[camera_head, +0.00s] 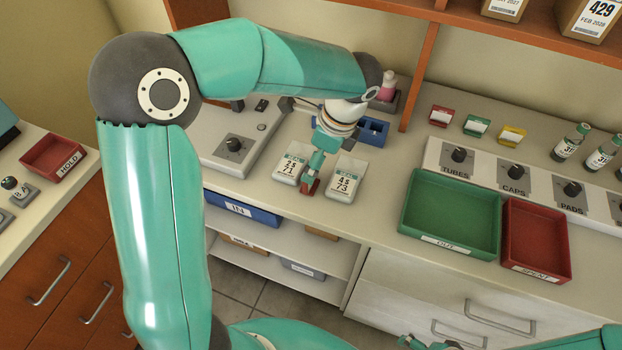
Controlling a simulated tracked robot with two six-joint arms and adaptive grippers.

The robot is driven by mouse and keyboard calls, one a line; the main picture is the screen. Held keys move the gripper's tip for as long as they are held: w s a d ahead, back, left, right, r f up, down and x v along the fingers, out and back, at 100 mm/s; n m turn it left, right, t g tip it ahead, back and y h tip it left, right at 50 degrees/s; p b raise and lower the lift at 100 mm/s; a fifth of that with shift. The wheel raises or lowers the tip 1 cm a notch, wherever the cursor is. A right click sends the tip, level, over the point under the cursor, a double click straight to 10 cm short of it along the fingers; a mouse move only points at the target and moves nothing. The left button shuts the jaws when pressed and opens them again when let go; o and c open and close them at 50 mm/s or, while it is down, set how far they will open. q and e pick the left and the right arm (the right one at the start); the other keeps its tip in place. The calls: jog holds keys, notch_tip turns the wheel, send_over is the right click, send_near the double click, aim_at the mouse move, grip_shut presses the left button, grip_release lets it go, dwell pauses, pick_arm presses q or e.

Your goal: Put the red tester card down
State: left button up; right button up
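My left gripper (313,172) points down at the front of the counter, between two white cards, one marked 25 71 (291,165) and one marked 45 73 (345,180). It looks shut on a small red piece, which I take for the red tester card (309,187). Only a little of it shows below the fingers; I cannot tell whether it touches the counter. My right gripper (425,342) is barely in view at the bottom edge, and its fingers are not clear.
Red (441,116), green (477,125) and yellow (512,135) labelled holders stand behind a knob panel (485,161). A green OUT tray (452,205) and a red SPENT tray (536,235) lie in front.

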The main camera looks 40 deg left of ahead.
aim_at(306, 189)
pick_arm(q)
jog(key=x, duration=0.6)
jog(key=shift+s, duration=0.35)
jog(key=shift+a+f, duration=0.1)
jog(key=shift+f, duration=0.5)
jog(key=c, duration=1.1)
jog(key=shift+r, duration=0.1)
